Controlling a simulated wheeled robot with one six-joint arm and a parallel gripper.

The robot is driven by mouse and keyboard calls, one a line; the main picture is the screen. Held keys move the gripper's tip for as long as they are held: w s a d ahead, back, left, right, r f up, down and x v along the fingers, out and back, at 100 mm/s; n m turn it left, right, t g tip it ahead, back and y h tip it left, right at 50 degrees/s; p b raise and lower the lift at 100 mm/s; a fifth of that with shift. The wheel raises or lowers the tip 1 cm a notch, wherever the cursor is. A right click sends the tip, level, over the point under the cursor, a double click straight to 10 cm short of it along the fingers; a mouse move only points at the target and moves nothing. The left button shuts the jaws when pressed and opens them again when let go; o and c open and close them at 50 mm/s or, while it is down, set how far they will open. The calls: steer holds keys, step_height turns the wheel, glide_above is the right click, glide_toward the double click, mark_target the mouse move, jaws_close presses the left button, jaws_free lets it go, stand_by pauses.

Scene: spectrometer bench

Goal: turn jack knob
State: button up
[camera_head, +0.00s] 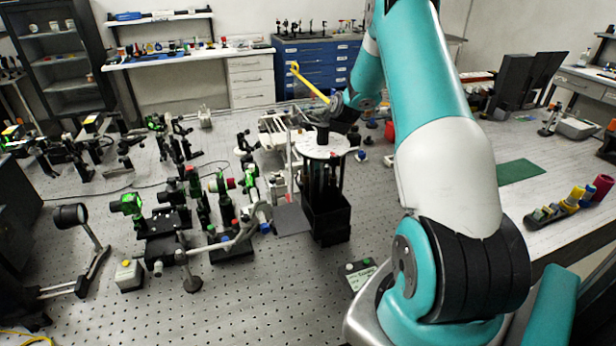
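A round white plate (322,148) stands on dark posts over a black square base (326,218) near the middle of the bench. A dark upright knob-like piece (322,133) rises from the plate's top; I cannot tell for certain that it is the jack knob. My gripper (337,118) is just above and to the right of this piece, at the end of my teal and white arm. Its fingers are small, dark and partly hidden, so contact and opening cannot be told. A yellow bar (312,84) sticks out up and left beside my wrist.
Optical mounts with green parts (128,204) crowd the perforated bench (265,300) at left. A small box with buttons (360,273) lies in front of the base. A green mat (518,173) and a holder with coloured pieces (562,206) are at right.

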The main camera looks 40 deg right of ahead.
steer(key=s+d+b, duration=0.3)
steer(key=s+d, duration=0.3)
steer(key=s, duration=0.2)
steer(key=shift+s+d+f, duration=0.25)
steer(key=shift+s, duration=0.05)
